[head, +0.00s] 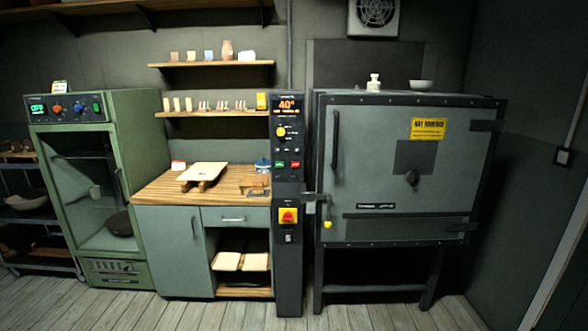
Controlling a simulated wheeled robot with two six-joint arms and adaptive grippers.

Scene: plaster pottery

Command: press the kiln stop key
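The kiln control column (288,215) stands upright between the workbench and the grey kiln (405,165). Its display (287,105) reads 40° in orange. Below a yellow knob (281,132) sit a small green key (280,164) and a small red key (295,164) side by side. The red one looks like the stop key, but the lettering is too small to read. Lower down is a red switch on a yellow plate (288,216). The kiln door is shut. Neither of my grippers is in view.
A wooden-topped bench (225,188) with a pale board (203,172) stands left of the column. A green cabinet (138,170) with a display reading OFF is farther left. A door latch (325,205) juts beside the column. The floor (190,312) in front is clear.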

